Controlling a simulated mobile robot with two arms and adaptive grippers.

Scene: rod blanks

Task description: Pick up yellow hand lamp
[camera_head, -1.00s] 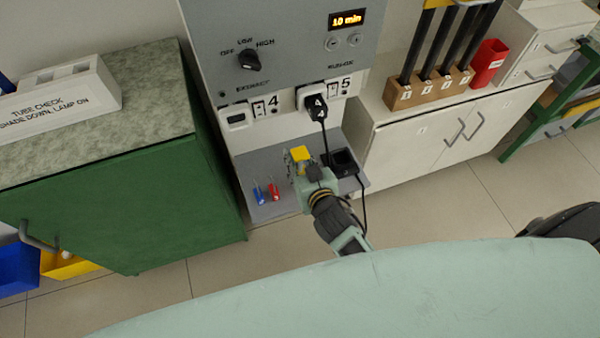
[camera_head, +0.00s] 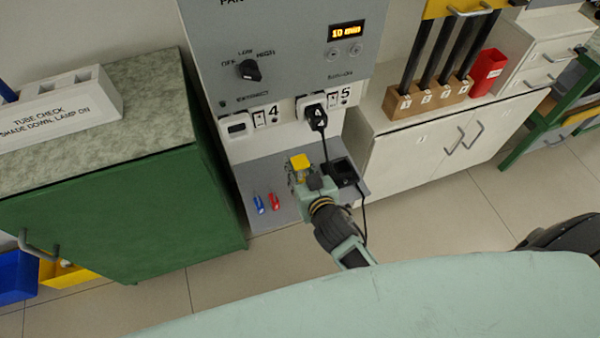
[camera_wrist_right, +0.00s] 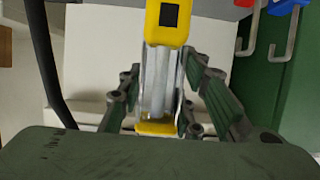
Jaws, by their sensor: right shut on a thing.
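The yellow hand lamp (camera_head: 299,161) shows as a small yellow block at the tip of my right gripper (camera_head: 303,178), over the grey shelf (camera_head: 272,177) of the wall panel. In the right wrist view the lamp (camera_wrist_right: 166,22) has a yellow head with a dark square, a pale tube and a yellow lower end. The fingers of my right gripper (camera_wrist_right: 160,100) are on both sides of the tube, shut on it. Whether the lamp touches the shelf is hard to tell. My left gripper is not in view.
A blue tool (camera_head: 258,203) and a red tool (camera_head: 275,201) hang at the shelf's front. A black holder (camera_head: 342,171) sits right of the lamp, with a black cable (camera_head: 363,215) close to my right arm. A green cabinet (camera_head: 190,205) stands left.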

